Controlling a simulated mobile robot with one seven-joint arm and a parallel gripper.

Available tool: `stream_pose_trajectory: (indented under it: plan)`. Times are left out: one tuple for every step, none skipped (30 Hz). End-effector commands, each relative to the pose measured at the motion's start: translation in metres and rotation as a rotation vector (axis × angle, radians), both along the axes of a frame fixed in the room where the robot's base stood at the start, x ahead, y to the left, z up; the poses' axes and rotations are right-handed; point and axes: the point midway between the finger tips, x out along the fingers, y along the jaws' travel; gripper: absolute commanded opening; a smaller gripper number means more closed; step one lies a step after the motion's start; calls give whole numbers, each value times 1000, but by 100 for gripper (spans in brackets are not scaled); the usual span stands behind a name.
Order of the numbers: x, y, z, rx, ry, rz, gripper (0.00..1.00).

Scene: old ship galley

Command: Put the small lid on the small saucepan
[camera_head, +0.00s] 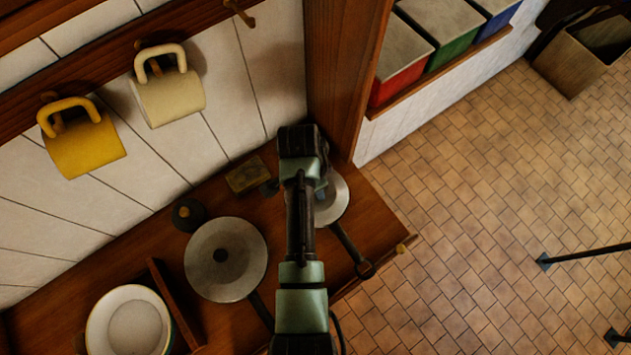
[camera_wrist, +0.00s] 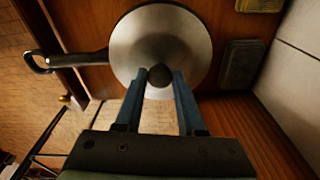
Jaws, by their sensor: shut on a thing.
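My gripper (camera_wrist: 160,78) is shut on the dark round knob of the small lid (camera_wrist: 195,50), a grey metal disc in the wrist view. The lid lies over the small saucepan, whose dark handle (camera_wrist: 70,60) comes out to the left from under the disc. In the head view my arm hides much of the lid (camera_head: 338,200), and the saucepan's handle (camera_head: 345,240) runs toward the counter's front edge. The disc covers the saucepan's body. I cannot tell whether the lid rests on the rim or is slightly above it.
A larger pan with a grey lid (camera_head: 238,278) stands left of my arm. A pale round dish (camera_head: 99,322) is at lower left, beyond a wooden divider (camera_head: 172,300). A small dark object (camera_head: 188,216) and a brownish block (camera_head: 246,176) lie near the wall. Mugs (camera_head: 170,98) hang above.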

Motion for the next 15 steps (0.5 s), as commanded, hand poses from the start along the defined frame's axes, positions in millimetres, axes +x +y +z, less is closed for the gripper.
stream_pose_trajectory:
  plan:
    - [1,0,-1,0,-1,0,0]
    - [1,0,-2,0,-1,0,0]
    - [1,0,-2,0,-2,0,0]
    - [1,0,-3,0,-2,0,0]
    - [1,0,-3,0,-2,0,0]
    - [1,0,-3,0,-2,0,0]
    - [1,0,-3,0,-2,0,0]
    - [1,0,-3,0,-2,0,0]
    - [1,0,-3,0,-2,0,0]
    - [1,0,-3,0,-2,0,0]
    - [1,0,-3,0,-2,0,0]
    - [1,0,-3,0,-2,0,0]
    - [1,0,-3,0,-2,0,40]
    - [1,0,-3,0,-2,0,46]
    - [1,0,-3,0,-2,0,53]
